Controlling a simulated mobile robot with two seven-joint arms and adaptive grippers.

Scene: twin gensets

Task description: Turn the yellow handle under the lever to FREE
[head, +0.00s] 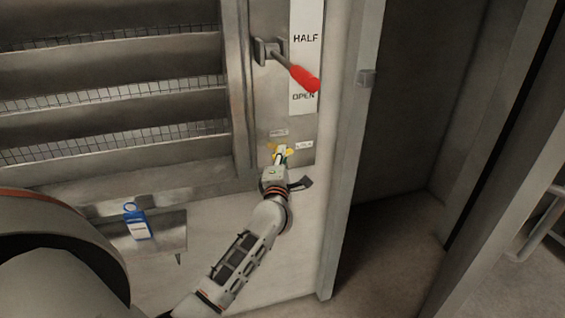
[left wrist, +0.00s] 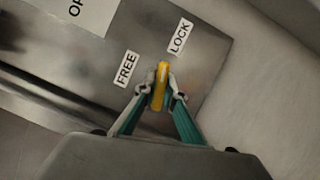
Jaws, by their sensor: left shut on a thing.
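The yellow handle (left wrist: 162,84) sits on the grey metal panel between the FREE label (left wrist: 126,69) and the LOCK label (left wrist: 180,36). In the left wrist view its visible end points up the picture, nearer the LOCK label than the FREE label. My left gripper (left wrist: 160,93) is shut on the handle, with a fingertip on each side of it. In the head view the left gripper (head: 281,158) covers most of the handle. The red-tipped lever (head: 304,77) is above it, slanting down to the right by the OPEN mark. My right gripper is not in view.
Louvre slats (head: 110,95) fill the left side. A blue padlock-like tag (head: 137,222) is on a small ledge at lower left. A metal door frame post (head: 350,150) stands right of the panel, with a dark open recess beyond.

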